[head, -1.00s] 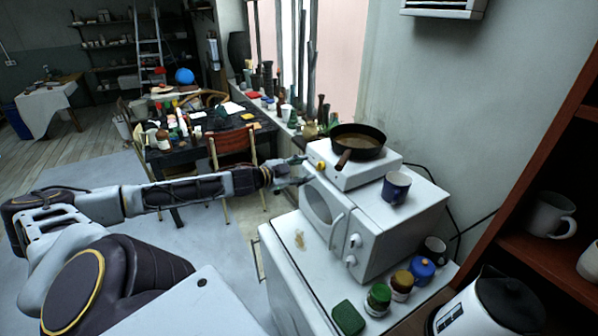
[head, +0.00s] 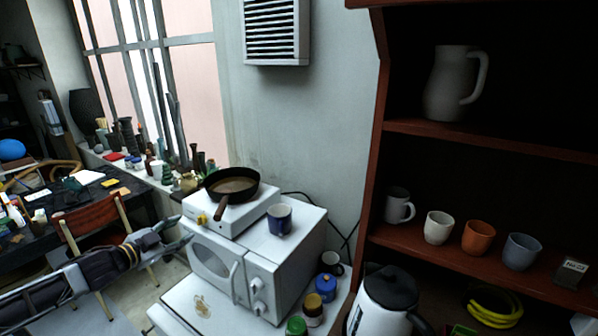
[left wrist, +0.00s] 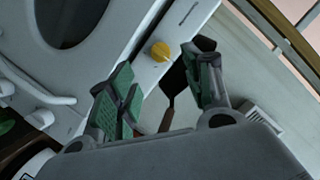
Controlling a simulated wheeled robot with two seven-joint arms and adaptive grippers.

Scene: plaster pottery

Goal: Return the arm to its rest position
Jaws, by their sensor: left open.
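My left arm reaches in from the left in the head view. Its gripper (head: 176,232) is just left of the white hot plate (head: 237,213) and the microwave (head: 241,263), with nothing between its fingers. In the left wrist view the two green-padded fingers (left wrist: 163,92) stand apart, in front of the hot plate's yellow knob (left wrist: 160,51) and the frying pan. The dark frying pan (head: 240,184) sits on the hot plate with its brown handle towards me. My right gripper is not in view.
A blue mug (head: 279,219) stands on the microwave. Jars (head: 326,287) and a kettle (head: 388,299) stand in front. A red shelf (head: 470,258) with several cups is at right. A cluttered table (head: 60,215) and a chair (head: 92,219) are at left, near my arm.

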